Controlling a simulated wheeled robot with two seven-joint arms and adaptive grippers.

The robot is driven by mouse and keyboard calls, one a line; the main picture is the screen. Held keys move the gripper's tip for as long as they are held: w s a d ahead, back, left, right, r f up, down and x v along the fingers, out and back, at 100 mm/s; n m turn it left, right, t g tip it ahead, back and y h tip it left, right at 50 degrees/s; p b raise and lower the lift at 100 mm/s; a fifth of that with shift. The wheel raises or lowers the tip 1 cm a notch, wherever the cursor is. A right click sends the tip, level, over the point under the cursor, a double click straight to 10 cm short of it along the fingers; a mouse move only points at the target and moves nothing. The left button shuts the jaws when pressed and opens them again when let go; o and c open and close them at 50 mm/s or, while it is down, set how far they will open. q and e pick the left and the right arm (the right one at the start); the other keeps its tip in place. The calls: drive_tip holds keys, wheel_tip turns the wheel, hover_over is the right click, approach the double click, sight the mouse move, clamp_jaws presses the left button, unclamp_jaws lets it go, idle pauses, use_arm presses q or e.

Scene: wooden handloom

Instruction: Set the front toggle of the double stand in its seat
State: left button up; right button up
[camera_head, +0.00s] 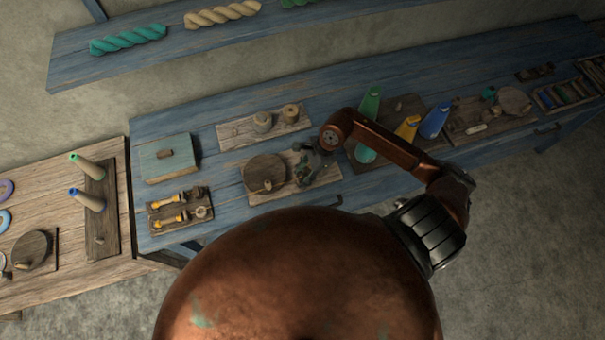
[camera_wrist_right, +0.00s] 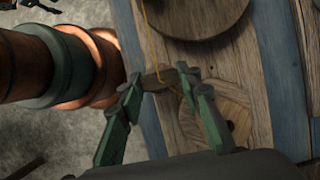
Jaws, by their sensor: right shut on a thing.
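The double stand is a wooden board (camera_head: 262,198) on the blue bench, with a large dark round disc (camera_head: 265,172) on its left part. In the right wrist view that large disc (camera_wrist_right: 195,14) is at the top, and a smaller, paler disc (camera_wrist_right: 215,112) with a dark spot lies below it. My right gripper (camera_head: 304,178) is over the right part of the board. In the wrist view its green fingers (camera_wrist_right: 157,76) are shut on a small wooden toggle (camera_wrist_right: 156,79), beside the paler disc. A thin yellow thread (camera_wrist_right: 149,42) runs down near the toggle. The seat is not clearly visible. My left gripper is out of view.
A blue-grey box (camera_head: 169,159) and a tray (camera_head: 180,214) with yellow-ended tools are to the left. Coloured cones (camera_head: 435,120) stand to the right, near my right arm. Bare bench lies between the boards.

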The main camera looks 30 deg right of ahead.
drive_tip(key=o, duration=0.8)
drive_tip(key=v, duration=1.2)
drive_tip(key=shift+d, duration=0.1)
